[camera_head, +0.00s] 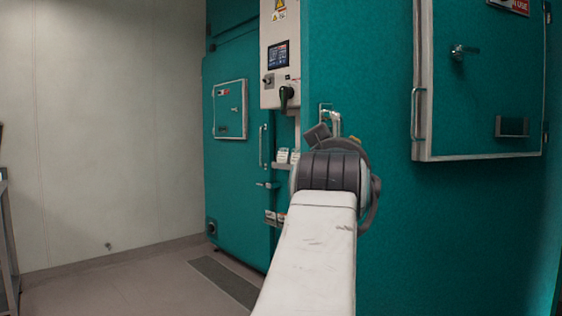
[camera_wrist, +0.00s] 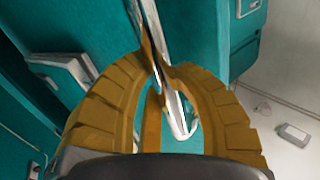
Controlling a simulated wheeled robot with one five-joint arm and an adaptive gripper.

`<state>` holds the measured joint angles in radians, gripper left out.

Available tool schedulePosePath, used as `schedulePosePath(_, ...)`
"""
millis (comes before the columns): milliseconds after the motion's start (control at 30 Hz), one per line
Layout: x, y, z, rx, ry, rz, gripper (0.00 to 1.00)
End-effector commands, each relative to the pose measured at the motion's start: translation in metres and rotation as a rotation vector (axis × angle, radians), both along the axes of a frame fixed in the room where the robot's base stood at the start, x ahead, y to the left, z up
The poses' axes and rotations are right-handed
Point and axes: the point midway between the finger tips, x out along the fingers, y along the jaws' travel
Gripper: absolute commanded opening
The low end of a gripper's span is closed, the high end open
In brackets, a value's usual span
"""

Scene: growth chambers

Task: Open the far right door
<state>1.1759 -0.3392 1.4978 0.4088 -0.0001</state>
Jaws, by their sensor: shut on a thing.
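A large teal door (camera_head: 385,215) fills the right side of the head view, with a metal bar handle (camera_head: 334,119) near its left edge. In the wrist view the silver handle (camera_wrist: 178,122) passes between the yellow fingers of my gripper (camera_wrist: 158,68), which are closed around it. In the head view my arm and wrist hide most of the gripper and the lower part of the handle. I see no clear gap showing that this door stands open.
A small teal hatch (camera_head: 482,85) with a silver frame juts out at upper right. A control box (camera_head: 280,55) hangs left of the handle. Another teal door (camera_head: 235,175) stands farther left. Open floor (camera_head: 130,280) lies at lower left, beside a dark floor grate (camera_head: 222,281).

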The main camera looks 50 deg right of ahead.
Motion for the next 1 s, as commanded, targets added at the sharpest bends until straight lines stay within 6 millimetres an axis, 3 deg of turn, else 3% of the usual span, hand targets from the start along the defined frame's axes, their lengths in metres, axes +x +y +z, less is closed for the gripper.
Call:
schedulePosePath(67,0.002,0.001,-0.003,0.007,0.003,0.004,0.0)
schedulePosePath(100,0.002,0.001,-0.003,0.008,0.003,0.004,0.25)
schedulePosePath(433,0.001,0.0,-0.002,0.006,0.002,0.003,0.55)
schedulePosePath(767,0.001,0.0,0.0,0.004,0.002,0.001,0.55)
schedulePosePath(1000,0.001,0.0,0.015,0.001,0.0,0.001,0.55)
